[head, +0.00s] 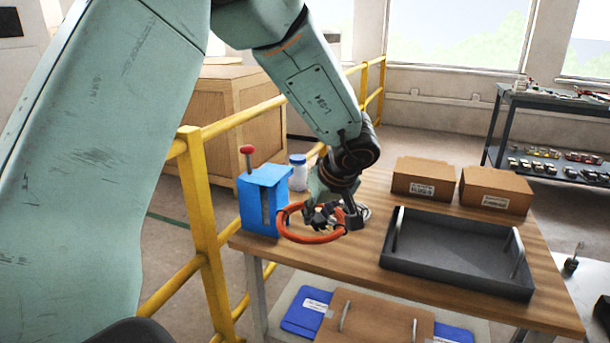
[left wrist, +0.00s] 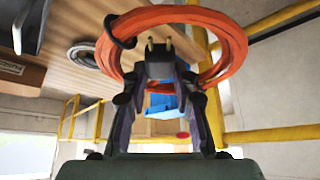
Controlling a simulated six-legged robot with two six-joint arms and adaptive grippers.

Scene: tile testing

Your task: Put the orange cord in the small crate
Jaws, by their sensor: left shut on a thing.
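The orange cord (head: 312,239) is a coiled ring at my left gripper (head: 333,216), over the left part of the wooden table. My left gripper is shut on it. In the left wrist view the cord (left wrist: 235,60) loops around the front of the gripper (left wrist: 160,70), and a dark piece with two small prongs shows between the fingers. I cannot tell whether the cord touches the table. A dark grey open crate (head: 455,262) with two upright handles stands on the table to the right of the gripper, and it looks empty. My right gripper is not in view.
Two brown boxes (head: 424,180) stand behind the crate. A grey round coil (left wrist: 90,58) lies near the gripper. A yellow railing (head: 203,220) runs along the left.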

